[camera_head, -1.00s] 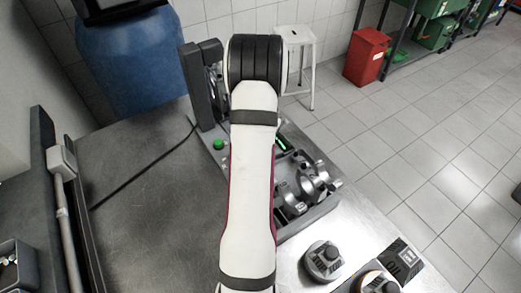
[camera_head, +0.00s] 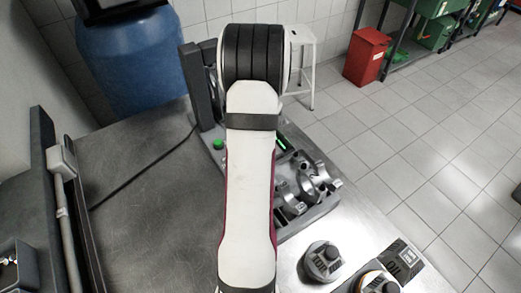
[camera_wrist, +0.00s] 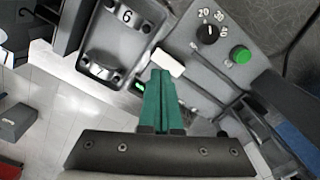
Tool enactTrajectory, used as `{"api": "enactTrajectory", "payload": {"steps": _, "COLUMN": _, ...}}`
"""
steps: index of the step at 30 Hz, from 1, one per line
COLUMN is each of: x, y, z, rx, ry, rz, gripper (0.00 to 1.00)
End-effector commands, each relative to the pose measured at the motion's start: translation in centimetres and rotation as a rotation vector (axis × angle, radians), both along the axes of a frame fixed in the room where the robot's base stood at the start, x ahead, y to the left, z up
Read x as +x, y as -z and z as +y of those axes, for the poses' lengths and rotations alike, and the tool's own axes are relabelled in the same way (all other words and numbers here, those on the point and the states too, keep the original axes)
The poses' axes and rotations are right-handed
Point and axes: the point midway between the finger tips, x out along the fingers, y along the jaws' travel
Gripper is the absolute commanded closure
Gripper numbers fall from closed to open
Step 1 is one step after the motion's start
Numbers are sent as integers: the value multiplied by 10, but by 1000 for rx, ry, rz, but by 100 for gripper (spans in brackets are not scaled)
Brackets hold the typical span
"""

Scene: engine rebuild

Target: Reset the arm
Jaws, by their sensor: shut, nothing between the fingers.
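My gripper (camera_wrist: 161,84) shows in the wrist view with its green fingers together and nothing between them. It is over the grey machine base, between a dark part marked 6 (camera_wrist: 126,15) on the left and a green button (camera_wrist: 240,55) on the right. I cannot tell how high it is above the base. In the head view my arm's white link runs up the middle and hides my gripper and part of the machine. The machine's green button (camera_head: 218,144) and metal crank-shaped parts (camera_head: 305,184) show on either side of the arm.
The metal bench (camera_head: 130,185) has free room left of the arm, crossed by a black cable (camera_head: 140,170). A blue barrel (camera_head: 132,60), a white stool (camera_head: 303,45) and a red bin (camera_head: 367,56) stand beyond the bench.

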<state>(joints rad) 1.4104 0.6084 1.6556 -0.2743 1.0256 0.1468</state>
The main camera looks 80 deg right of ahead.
Motion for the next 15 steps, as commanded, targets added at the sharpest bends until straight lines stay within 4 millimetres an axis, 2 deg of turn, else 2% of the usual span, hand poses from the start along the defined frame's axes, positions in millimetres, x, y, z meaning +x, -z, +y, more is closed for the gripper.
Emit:
{"api": "enactTrajectory", "payload": {"steps": 4, "x": 0, "y": -9, "z": 0, "rx": 0, "ry": 0, "rz": 0, "gripper": 100}}
{"api": "enactTrajectory", "payload": {"steps": 15, "x": 0, "y": -9, "z": 0, "rx": 0, "ry": 0, "rz": 0, "gripper": 100}}
